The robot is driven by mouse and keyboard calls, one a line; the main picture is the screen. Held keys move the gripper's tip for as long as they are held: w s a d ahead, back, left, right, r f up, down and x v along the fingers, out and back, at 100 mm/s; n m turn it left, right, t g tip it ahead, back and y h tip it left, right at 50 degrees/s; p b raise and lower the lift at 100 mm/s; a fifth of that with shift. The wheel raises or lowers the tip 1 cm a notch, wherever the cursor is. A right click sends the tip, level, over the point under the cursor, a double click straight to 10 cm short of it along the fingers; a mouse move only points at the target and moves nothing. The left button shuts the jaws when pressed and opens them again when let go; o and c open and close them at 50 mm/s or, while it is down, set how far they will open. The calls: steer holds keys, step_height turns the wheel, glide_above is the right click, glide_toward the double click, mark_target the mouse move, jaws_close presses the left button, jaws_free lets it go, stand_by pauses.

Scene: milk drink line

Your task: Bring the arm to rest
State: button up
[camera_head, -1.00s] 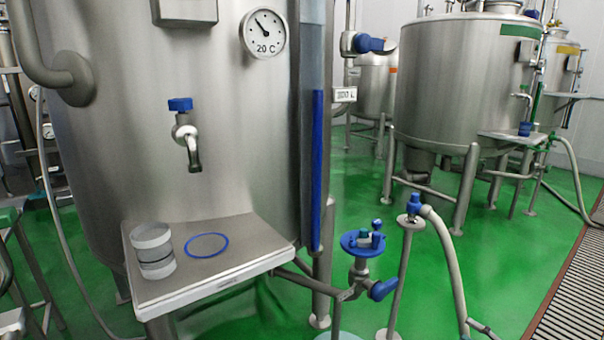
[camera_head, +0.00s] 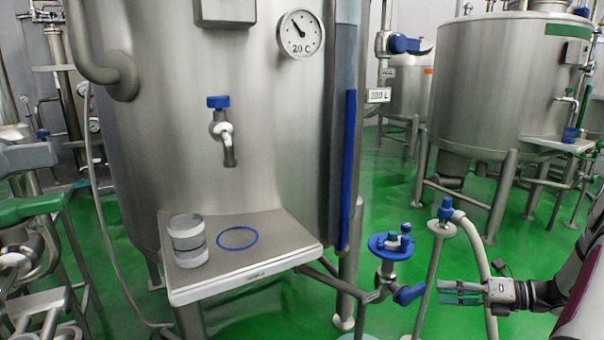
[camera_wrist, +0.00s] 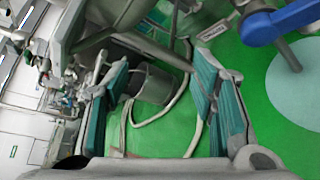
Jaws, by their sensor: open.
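My gripper (camera_head: 462,293) shows at the lower right of the head view, reaching in from the right edge over the green floor. It is open and empty. In the wrist view its two teal-padded fingers (camera_wrist: 160,100) stand well apart, with only green floor, a hose and a grey cylindrical part between and beyond them. My arm comes in at the lower right corner of the head view. No object is in the gripper.
A grey cup (camera_head: 188,240) stands on the shelf (camera_head: 250,264) below the tap (camera_head: 222,135), beside a blue ring (camera_head: 238,238). Left of my gripper are a blue-topped valve (camera_head: 391,246) and a hose stand (camera_head: 430,270). A large tank (camera_head: 500,85) stands behind.

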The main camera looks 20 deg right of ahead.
steer(key=a+r+n+g, duration=0.4)
steer(key=a+r+n, duration=0.2)
steer(key=a, duration=0.3)
steer(key=a+r+n+g+h, duration=0.1)
steer(key=a+r+n+g, duration=0.3)
steer(key=a+r+n, duration=0.45)
steer(key=a+r+n+g, duration=0.3)
steer(key=a+n, duration=0.2)
steer(key=a, duration=0.6)
steer(key=s+a+r+n+g+h, duration=0.2)
steer(key=s+a+r+n+h, duration=0.25)
steer(key=s+a+n, duration=0.65)
steer(key=s+f+n+t+h, duration=0.15)
steer(key=s+n+h, duration=0.25)
steer(key=s+n, duration=0.6)
step_height(320, 180, up, 32)
steer(key=d+t+p, duration=0.1)
steer(key=t+p, duration=0.3)
steer(key=p, duration=2.6)
steer(key=shift+s+d+m+p, duration=0.3)
steer(key=shift+s+m+p, duration=0.05)
steer(key=shift+s+p, duration=0.05)
